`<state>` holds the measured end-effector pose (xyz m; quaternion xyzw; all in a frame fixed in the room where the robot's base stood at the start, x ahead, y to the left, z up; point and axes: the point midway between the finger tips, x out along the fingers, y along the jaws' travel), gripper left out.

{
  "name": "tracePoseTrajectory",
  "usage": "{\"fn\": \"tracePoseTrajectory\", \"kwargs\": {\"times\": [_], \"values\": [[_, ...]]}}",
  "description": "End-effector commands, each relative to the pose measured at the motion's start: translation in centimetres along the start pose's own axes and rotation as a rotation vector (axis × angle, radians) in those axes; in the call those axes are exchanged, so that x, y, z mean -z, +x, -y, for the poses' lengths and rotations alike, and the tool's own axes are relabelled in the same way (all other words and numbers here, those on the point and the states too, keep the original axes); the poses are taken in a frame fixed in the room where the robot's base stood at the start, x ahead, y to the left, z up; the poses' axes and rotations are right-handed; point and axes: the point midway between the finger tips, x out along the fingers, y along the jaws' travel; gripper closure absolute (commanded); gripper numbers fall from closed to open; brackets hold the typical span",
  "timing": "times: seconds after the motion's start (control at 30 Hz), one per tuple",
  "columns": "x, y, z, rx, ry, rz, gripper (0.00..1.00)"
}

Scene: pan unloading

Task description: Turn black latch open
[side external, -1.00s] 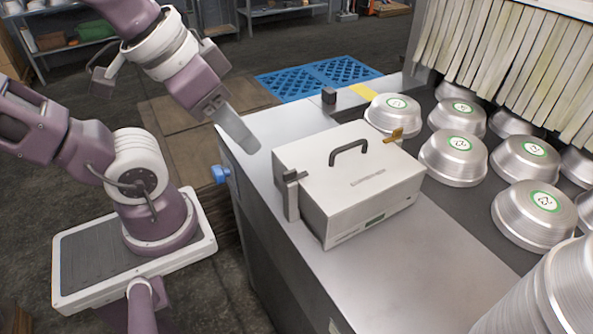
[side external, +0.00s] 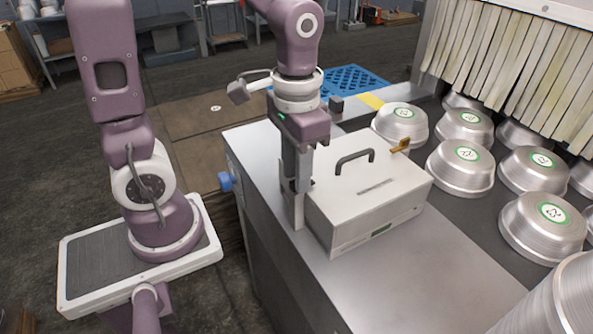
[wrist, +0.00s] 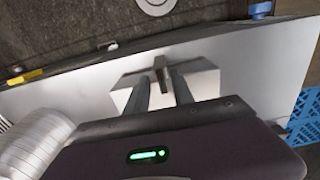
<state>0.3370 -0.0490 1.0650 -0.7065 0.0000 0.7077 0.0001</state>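The black latch (wrist: 160,63) shows in the wrist view as a small dark upright piece at the end of the white box (side external: 378,205). In the side view it is mostly hidden by my gripper (side external: 296,188), which points straight down at the box's left end. In the wrist view the two fingers of my gripper (wrist: 159,82) are apart, one on each side of the latch. I cannot tell whether they touch it. The box is closed, with a dark carry handle (side external: 355,155) on its lid and a brass-coloured latch (side external: 400,146) at its far right corner.
The box stands on a grey metal bench (side external: 345,285). Several silver pans (side external: 460,170) stand to its right, before a strip curtain (side external: 510,65). A small black block (side external: 336,104) is behind the box. A blue knob (side external: 226,181) sticks out of the bench's left side.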

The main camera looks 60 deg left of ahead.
Motion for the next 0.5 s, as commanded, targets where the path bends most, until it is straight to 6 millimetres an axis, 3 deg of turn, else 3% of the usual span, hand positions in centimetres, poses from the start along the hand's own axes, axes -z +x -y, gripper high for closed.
{"fn": "tracePoseTrajectory", "kwargs": {"times": [0.27,0.43,0.5], "values": [[-0.01,0.53,0.0,0.0,0.0,-0.002,0.71],[-0.01,0.51,0.0,0.0,0.0,-0.002,1.0],[-0.01,0.5,0.0,0.0,0.0,-0.002,1.0]]}}
